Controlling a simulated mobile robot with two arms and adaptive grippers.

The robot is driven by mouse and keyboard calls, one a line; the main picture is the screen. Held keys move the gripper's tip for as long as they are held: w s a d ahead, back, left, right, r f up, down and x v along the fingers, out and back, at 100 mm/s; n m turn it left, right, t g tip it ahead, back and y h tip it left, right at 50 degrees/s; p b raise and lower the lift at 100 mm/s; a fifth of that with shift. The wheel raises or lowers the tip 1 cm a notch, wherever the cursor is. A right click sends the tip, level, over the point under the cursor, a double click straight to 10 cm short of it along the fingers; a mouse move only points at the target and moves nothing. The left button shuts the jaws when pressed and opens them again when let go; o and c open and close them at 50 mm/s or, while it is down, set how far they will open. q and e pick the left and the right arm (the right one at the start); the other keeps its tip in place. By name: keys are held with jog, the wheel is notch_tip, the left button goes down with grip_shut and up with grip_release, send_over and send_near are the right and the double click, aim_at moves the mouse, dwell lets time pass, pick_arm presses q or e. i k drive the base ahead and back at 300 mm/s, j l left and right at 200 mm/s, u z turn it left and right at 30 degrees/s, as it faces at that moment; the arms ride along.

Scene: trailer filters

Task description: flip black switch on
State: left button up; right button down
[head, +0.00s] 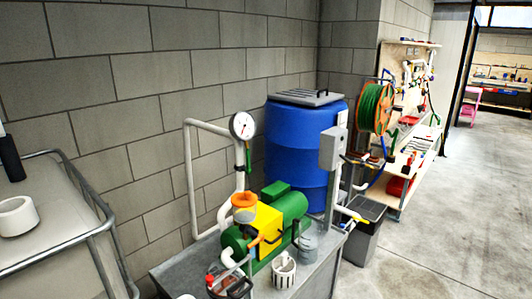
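I cannot make out a black switch in the head view. A grey box (333,147) is mounted upright on a post beside the blue barrel (290,150). No switch is discernible on the faces of the box that I can see. A green and yellow pump (265,228) sits on a grey bench (182,272) in front of the barrel, with white pipes and a round dial gauge (242,125) above it. Neither of my grippers is in view.
A railed cart (62,205) with a white cup-like piece (16,216) stands at the left. A grey bin (364,232) stands right of the bench. A green hose reel (375,107) and shelves are behind. The concrete floor (460,215) at right is clear.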

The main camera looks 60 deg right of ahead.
aim_at(347, 160)
jog(key=z, duration=2.55)
jog(key=i+l+z, duration=0.1)
jog(key=i, duration=0.65)
jog(key=i+l+z, duration=0.1)
jog(key=i, duration=0.6)
